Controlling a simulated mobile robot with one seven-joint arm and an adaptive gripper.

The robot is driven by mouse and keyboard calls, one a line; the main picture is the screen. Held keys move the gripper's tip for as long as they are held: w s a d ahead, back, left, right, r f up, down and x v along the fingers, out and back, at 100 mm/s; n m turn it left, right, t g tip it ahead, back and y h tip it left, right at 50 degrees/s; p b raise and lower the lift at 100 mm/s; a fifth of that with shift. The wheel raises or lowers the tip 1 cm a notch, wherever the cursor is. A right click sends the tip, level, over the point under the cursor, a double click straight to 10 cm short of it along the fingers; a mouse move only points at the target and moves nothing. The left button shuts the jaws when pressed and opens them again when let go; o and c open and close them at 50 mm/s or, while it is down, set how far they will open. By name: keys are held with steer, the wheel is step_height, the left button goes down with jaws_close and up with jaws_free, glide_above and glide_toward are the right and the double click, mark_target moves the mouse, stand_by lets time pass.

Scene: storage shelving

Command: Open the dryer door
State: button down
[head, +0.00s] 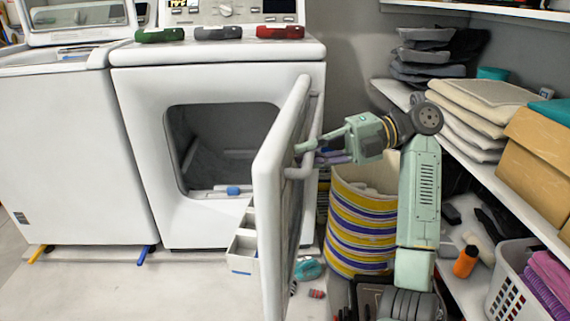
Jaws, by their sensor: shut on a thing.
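The white dryer (218,150) stands in the middle of the head view with its dark drum opening (225,135) exposed. Its door (272,185) is swung wide open on the right side, seen nearly edge-on and jutting toward me. My gripper (306,147) is at the upper part of the door's handle (302,172), on the door's right face. Its fingers are shut on the handle. The exact contact is small and partly hidden by the fingers.
A striped basket (362,225) stands behind the door, below my arm. Shelves with folded towels (470,110), cardboard boxes (540,145) and a laundry basket (525,280) line the right. A white washer (75,150) is at left. Floor in front of the dryer is clear at left.

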steer(key=shift+d+n+g+b, duration=0.3)
steer(key=shift+d+g+b, duration=0.15)
steer(key=shift+d, duration=0.8)
steer(key=c, duration=1.8)
jaws_free()
